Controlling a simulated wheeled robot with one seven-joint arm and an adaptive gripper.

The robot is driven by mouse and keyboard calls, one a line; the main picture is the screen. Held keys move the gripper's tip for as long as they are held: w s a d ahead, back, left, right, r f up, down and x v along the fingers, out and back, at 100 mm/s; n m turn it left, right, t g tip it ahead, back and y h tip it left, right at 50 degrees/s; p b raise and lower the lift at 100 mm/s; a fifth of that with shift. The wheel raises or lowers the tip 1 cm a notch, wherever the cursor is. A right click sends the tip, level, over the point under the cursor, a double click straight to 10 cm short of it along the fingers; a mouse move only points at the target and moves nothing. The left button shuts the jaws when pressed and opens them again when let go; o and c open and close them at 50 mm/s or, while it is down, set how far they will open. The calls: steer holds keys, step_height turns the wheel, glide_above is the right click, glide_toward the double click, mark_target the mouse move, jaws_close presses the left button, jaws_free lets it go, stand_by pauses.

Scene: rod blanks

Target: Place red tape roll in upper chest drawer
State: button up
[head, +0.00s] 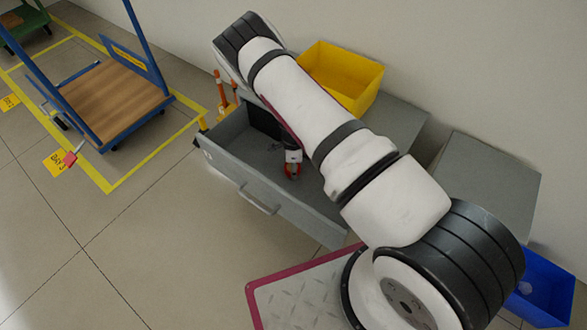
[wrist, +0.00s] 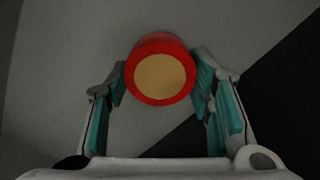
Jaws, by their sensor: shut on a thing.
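The red tape roll (wrist: 160,98) shows in the wrist view with a tan round face, between the teal finger pads of my gripper (wrist: 160,88). My gripper is shut on it. In the head view the roll (head: 292,170) is a small red shape at the end of my gripper (head: 292,168), inside the outline of the open upper drawer (head: 222,161). The drawer is grey, pulled out, with a bar handle on its front. I cannot tell whether the roll touches the drawer floor. My arm hides part of the drawer's right side and the chest.
A yellow bin (head: 345,75) stands on the grey chest top (head: 400,120) behind the drawer. A second grey cabinet (head: 487,185) and a blue bin (head: 540,290) are at the right. A blue cart (head: 115,97) stands in a yellow floor marking at left. Floor in front is clear.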

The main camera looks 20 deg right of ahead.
steer(key=shift+f, duration=0.3)
steer(key=shift+f, duration=0.15)
steer(key=o, duration=1.1)
steer(key=shift+o, duration=0.2)
steer(key=shift+r, duration=0.2)
